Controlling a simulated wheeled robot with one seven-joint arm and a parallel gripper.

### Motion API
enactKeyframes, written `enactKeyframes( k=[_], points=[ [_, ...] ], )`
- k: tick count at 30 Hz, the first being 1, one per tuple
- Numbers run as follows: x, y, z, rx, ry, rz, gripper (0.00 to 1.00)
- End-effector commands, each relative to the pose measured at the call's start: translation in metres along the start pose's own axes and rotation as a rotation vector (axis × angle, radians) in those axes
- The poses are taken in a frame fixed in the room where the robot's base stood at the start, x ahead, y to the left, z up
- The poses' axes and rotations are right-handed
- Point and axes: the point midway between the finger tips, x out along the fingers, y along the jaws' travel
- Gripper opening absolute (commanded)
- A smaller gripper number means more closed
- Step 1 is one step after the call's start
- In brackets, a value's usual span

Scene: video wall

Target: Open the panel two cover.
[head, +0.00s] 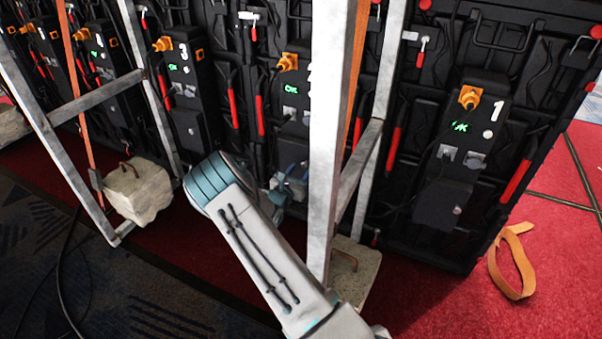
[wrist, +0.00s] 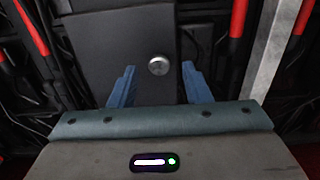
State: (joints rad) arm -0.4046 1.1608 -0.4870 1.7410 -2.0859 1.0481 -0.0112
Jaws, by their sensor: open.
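The panel two unit (head: 293,101) is a black box between the units marked 3 and 1 in the head view. A metal upright hides its right side and its number. Its dark cover (wrist: 112,38) fills the upper middle of the wrist view, with a round silver knob (wrist: 158,65) low on it. My gripper (head: 290,186) is at the lower part of this unit, partly hidden behind my arm. In the wrist view my gripper (wrist: 158,70) is open, with one blue finger to each side of the knob. I cannot tell whether the fingers touch the cover.
A metal upright (head: 333,130) stands close right of my arm. Another frame (head: 88,102) stands left, with a concrete weight (head: 138,190). Unit 1 (head: 468,125) and unit 3 (head: 187,95) flank panel two. An orange strap (head: 508,265) lies on the red carpet. Red-handled latches and cables line the wall.

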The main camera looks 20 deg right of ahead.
Motion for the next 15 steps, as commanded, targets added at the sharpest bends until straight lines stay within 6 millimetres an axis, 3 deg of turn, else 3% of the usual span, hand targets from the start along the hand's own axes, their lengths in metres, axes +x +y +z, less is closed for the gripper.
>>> enactKeyframes(
  k=[6, 15],
  points=[
    [0.018, 0.001, 0.0, 0.001, -0.001, 0.002, 0.44],
    [0.019, 0.001, 0.0, 0.0, 0.0, 0.002, 0.44]
  ],
)
